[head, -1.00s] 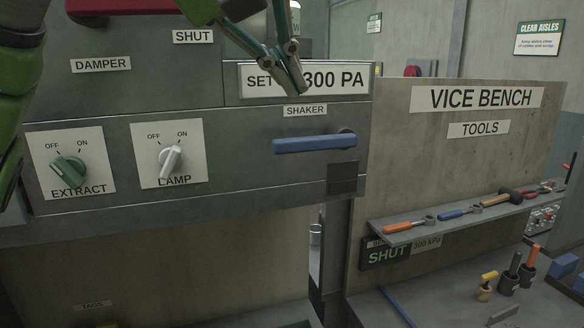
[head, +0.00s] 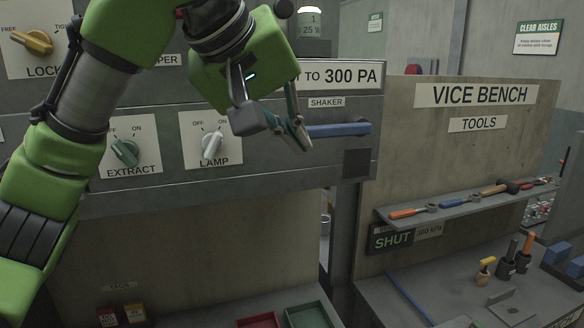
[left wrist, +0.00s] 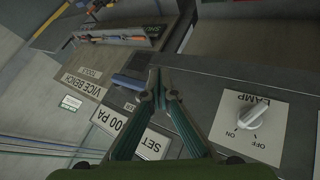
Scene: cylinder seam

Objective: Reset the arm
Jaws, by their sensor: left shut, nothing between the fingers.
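My left arm comes in from the left in the head view and reaches across the upper panel. My left gripper (head: 303,142) is in front of the panel, by the left end of the blue shaker handle (head: 340,129), and covers part of it. In the left wrist view its two fingers (left wrist: 155,82) meet at the tips with nothing between them. The shaker handle (left wrist: 130,83) shows beside the fingertips there; I cannot tell whether they touch. My right gripper is not in view.
The panel carries a white lamp knob (head: 211,145), a green extract knob (head: 125,152) and a yellow lock knob (head: 33,41). To the right, a tool shelf (head: 470,204) holds several tools. A red tray (head: 257,321) and a green tray (head: 307,315) stand below.

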